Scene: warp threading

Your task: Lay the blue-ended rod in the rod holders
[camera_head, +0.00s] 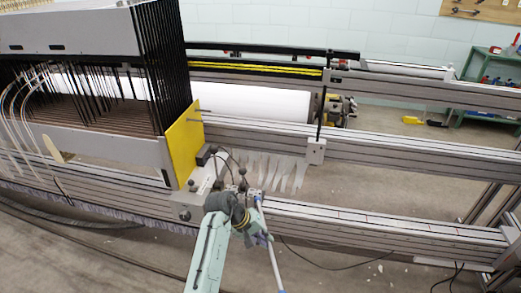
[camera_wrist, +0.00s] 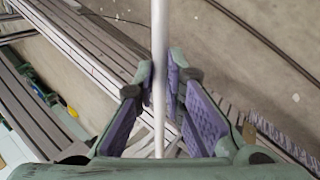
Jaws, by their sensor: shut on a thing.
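My gripper (camera_head: 259,232) is in front of the machine's lower rail in the head view. It is shut on a thin pale rod (camera_head: 274,263), which is tilted and runs from above the fingers down to the bottom edge of the picture. A bluish patch shows near its lower end. In the wrist view the rod (camera_wrist: 159,30) passes between the two purple-padded fingers (camera_wrist: 161,85). I cannot clearly make out the rod holders; small dark fittings (camera_head: 243,172) stand on the machine just behind my gripper.
A yellow plate (camera_head: 184,145) and the rack of black bars (camera_head: 165,60) stand to the left. Long grey rails (camera_head: 390,230) run to the right. White strips (camera_head: 275,168) hang behind the gripper. A cable (camera_head: 315,264) lies on the floor. A green shelf (camera_head: 490,85) is far right.

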